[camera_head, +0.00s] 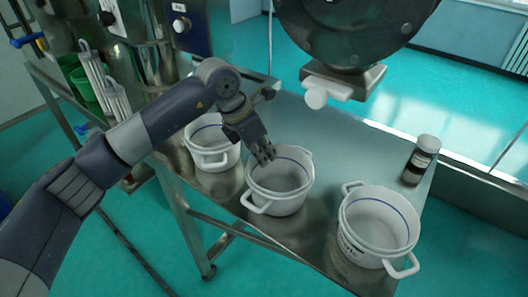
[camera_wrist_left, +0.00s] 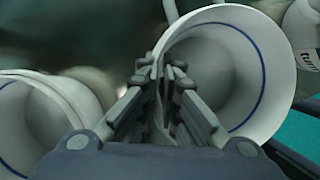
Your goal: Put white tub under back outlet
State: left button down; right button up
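Three white tubs with handles and a blue line inside stand on a steel table. The middle tub (camera_head: 283,204) has my left gripper (camera_head: 265,157) at its far left rim. In the left wrist view the fingers of the left gripper (camera_wrist_left: 164,75) are closed together with the wall of this tub (camera_wrist_left: 232,62) between them. The left tub (camera_head: 217,163) stands beside it, partly behind my arm. The right tub (camera_head: 362,252) has dark lettering on its side. The white outlet (camera_head: 330,86) hangs above the table under a round metal housing. My right gripper is not in view.
The steel table (camera_head: 325,143) has bare surface behind the middle and right tubs. A dark bottle with a white cap (camera_head: 421,158) stands near the table's right edge. Green containers (camera_head: 81,83) and a steel machine are at the upper left.

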pick_arm(q)
jog(key=shift+f, duration=0.2)
jog(key=c, duration=1.8)
grip_release()
jog(key=shift+r, duration=0.1)
